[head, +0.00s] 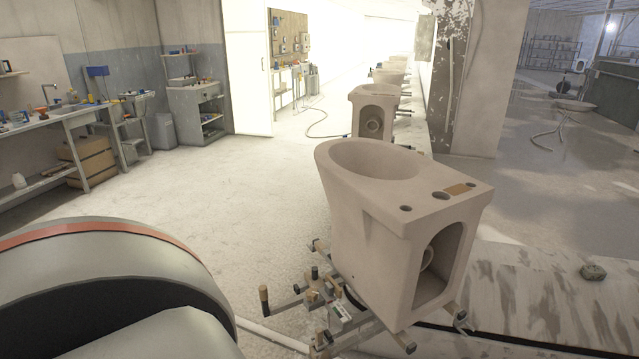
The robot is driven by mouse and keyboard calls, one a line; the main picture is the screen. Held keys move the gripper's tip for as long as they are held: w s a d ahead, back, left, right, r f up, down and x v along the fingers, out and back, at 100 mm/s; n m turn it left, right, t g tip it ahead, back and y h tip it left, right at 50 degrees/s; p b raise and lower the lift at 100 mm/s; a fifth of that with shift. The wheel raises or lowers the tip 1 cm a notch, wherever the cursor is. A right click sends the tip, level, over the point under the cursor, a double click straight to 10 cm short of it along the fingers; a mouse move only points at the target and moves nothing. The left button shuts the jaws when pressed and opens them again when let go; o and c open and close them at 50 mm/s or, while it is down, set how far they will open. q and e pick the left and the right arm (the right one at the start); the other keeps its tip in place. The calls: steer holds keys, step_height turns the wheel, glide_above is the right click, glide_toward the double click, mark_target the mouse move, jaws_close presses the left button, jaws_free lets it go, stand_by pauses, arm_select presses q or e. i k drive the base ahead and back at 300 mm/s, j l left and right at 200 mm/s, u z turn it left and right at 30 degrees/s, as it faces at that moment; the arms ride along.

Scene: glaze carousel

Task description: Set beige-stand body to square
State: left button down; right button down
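A beige ceramic toilet body (368,222) sits upright in the front centre-right of the head view. It rests on a metal stand (335,313) with several arms, clamps and round-ended knobs. The body looks turned at an angle, with its oval bowl opening (375,158) toward the back left and its open rear recess facing front right. The stand's lower part is partly hidden by the body and cut off by the frame's bottom edge. A large grey rounded part of mine with a red band fills the lower left. Neither gripper shows.
More beige bodies (368,98) stand in a row going back along a ledge. A hose (318,128) lies on the floor behind. Workbenches (50,125) line the left wall. The pale floor (200,180) at the middle left is clear. A wall pillar (465,80) stands behind right.

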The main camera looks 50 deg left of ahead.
mark_target(388, 226)
steer(key=k+j, duration=0.1)
steer(key=j, duration=0.2)
steer(key=k+j, duration=0.15)
steer(key=j, duration=0.15)
steer(key=k+j+z, duration=0.1)
steer(key=j, duration=0.25)
steer(key=k+j, duration=0.1)
steer(key=j, duration=0.85)
steer(key=j+z, duration=0.15)
steer(key=j, duration=0.85)
steer(key=i+j, duration=0.1)
steer(key=j, duration=0.85)
steer(key=i+z, duration=0.05)
steer(key=i, duration=0.05)
